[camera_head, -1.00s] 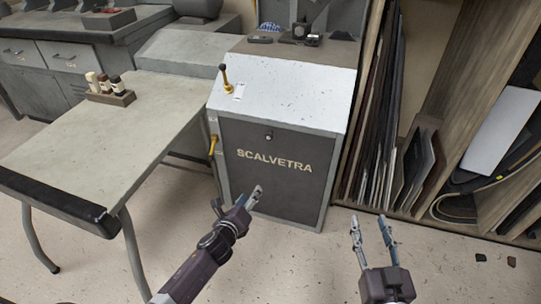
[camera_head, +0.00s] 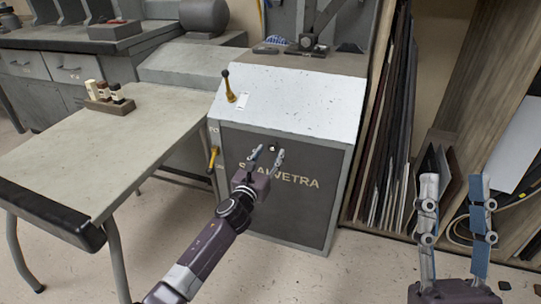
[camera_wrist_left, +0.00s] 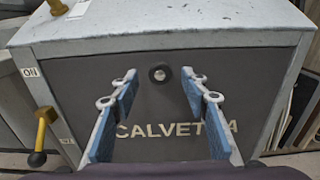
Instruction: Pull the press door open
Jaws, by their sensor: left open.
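The press door (camera_head: 297,211) is the dark grey front panel of a light grey cabinet, lettered SCALVETRA, and it looks shut. A small round knob (camera_wrist_left: 159,73) with a dark rim sits near its top middle; in the head view the knob (camera_head: 271,147) shows just beyond my left fingertips. My left gripper (camera_head: 266,155) is open in front of the door. In the left wrist view its blue-padded fingers (camera_wrist_left: 159,84) stand on either side of the knob, apart from it in the picture. My right gripper (camera_head: 454,185) is open and empty at the lower right.
A yellow-handled lever (camera_head: 212,158) is on the cabinet's left side, and another lever (camera_head: 228,86) stands on its sloped top (camera_head: 290,103). A table (camera_head: 130,130) stands left. A rack of upright sheets (camera_head: 388,165) stands close on the right.

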